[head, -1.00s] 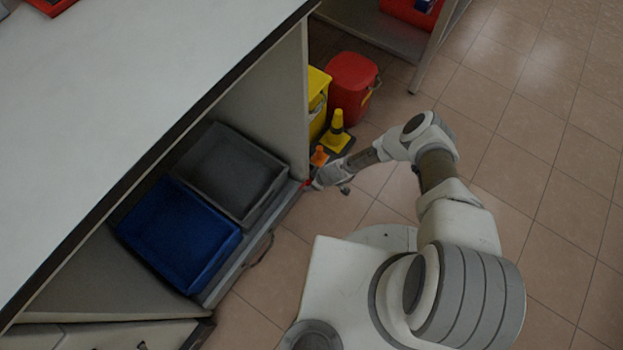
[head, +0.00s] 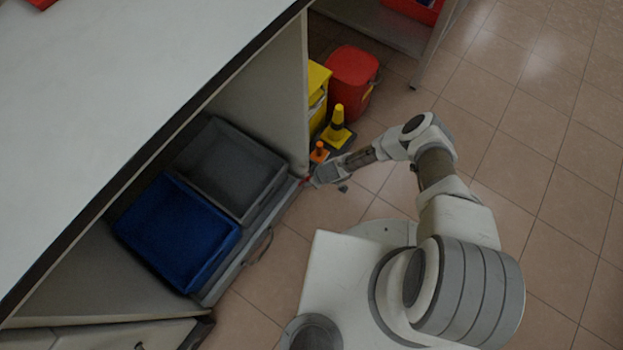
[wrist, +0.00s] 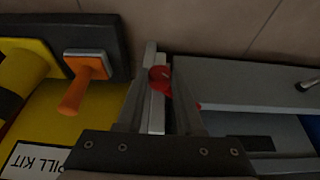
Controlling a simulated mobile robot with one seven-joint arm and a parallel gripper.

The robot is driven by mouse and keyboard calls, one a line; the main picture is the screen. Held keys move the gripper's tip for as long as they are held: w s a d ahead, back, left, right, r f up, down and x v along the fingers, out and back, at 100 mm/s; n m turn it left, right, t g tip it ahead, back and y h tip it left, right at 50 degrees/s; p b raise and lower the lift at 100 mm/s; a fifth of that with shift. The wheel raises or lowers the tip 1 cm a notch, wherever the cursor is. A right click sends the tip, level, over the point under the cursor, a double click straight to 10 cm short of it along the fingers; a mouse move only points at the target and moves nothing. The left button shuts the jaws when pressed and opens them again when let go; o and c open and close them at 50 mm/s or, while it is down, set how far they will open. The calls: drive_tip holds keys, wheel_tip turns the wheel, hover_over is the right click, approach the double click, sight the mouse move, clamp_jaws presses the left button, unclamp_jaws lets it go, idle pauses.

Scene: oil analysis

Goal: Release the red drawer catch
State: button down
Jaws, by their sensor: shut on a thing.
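The red drawer catch (wrist: 160,80) shows between my gripper's fingers in the wrist view, at the end of the grey drawer front (wrist: 245,82). In the head view a bit of the red catch (head: 306,181) shows at the drawer's far right corner, by the cabinet's side panel. My gripper (head: 312,179) is at that corner, and it also shows in the wrist view (wrist: 168,70). Its fingers are shut on the red catch, which they partly hide. The drawer (head: 250,256) sits low in the cabinet, with a thin curved handle on its front.
A grey tray (head: 252,208) and a blue tray (head: 222,268) sit in the drawer. The tiled floor to the right is clear.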

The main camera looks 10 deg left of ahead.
idle(0.3)
drive_tip(key=shift+w+d+f+m+g+y, duration=0.1)
drive_tip(key=shift+w+m+g+y, duration=0.2)
drive_tip(key=shift+g, duration=0.45)
drive_tip(key=shift+w+f+m+g+y, duration=0.1)
drive_tip(key=shift+g+y, duration=0.3)
drive_tip(key=shift+g, duration=0.35)
drive_tip(key=shift+r+g, duration=0.1)
drive_tip(key=shift+g, duration=0.2)
drive_tip(key=c, duration=0.5)
unclamp_jaws()
drive_tip(key=shift+c, duration=0.2)
drive_tip(key=shift+d+r, duration=0.1)
drive_tip(key=shift+r, duration=0.05)
drive_tip(key=p+v, duration=0.7)
drive_tip(key=v, duration=1)
drive_tip(key=shift+d, duration=0.3)
